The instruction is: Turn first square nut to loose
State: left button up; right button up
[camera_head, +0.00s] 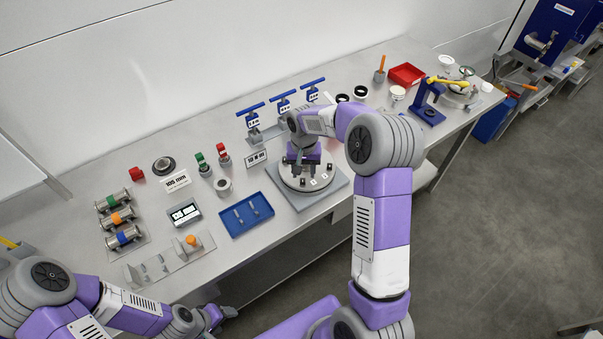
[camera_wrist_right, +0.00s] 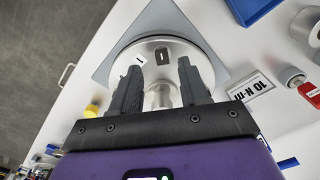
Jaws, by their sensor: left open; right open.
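A round silver flange (camera_head: 308,184) sits on a grey square base plate (camera_head: 335,190), with small dark blocks and white number tags around its rim. My right gripper (camera_head: 302,170) points down over the flange. In the right wrist view its two dark fingers (camera_wrist_right: 160,75) are apart, on either side of a silver cylinder (camera_wrist_right: 162,97) at the flange's middle. A small dark block (camera_wrist_right: 162,56), possibly a square nut, and a white tag (camera_wrist_right: 139,60) show beyond the fingertips. I cannot tell which nut is first. My left gripper (camera_head: 222,315) is low near the table's front edge, away from the flange.
A blue tray (camera_head: 246,216) lies left of the base plate. A "10 N·m" sign (camera_head: 256,158) and blue-handled tools (camera_head: 284,97) stand behind. Spools (camera_head: 118,218), a display box (camera_head: 184,213) and red and green bottles (camera_head: 203,163) are further left. A red bin (camera_head: 406,75) is at the back right.

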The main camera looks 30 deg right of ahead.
aim_at(303, 180)
jog(key=f, duration=0.3)
jog(key=shift+w, duration=0.25)
jog(key=shift+s+f, duration=0.15)
jog(key=shift+f, duration=0.35)
grip_shut()
